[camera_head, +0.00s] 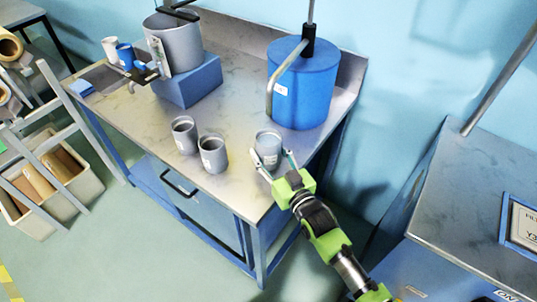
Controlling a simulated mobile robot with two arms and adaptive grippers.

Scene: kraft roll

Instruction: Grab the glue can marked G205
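Three grey cans with pale labels stand upright on the steel bench (225,190). One can (185,135) is at the left, a second can (213,154) is just in front of it, and a third can (268,143) stands apart to the right. The label markings are too small to read, so I cannot tell which is G205. My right gripper (273,156) is open, with one finger on each side of the third can's lower part. A small gap seems to show at the right finger. My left gripper is not in view.
A large blue drum (304,86) with a bent pipe stands behind the third can. A grey pot (178,42) sits on a blue block (190,82), near a white cup (111,49) and a blue cup (126,56). Another steel surface (480,190) is at the right.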

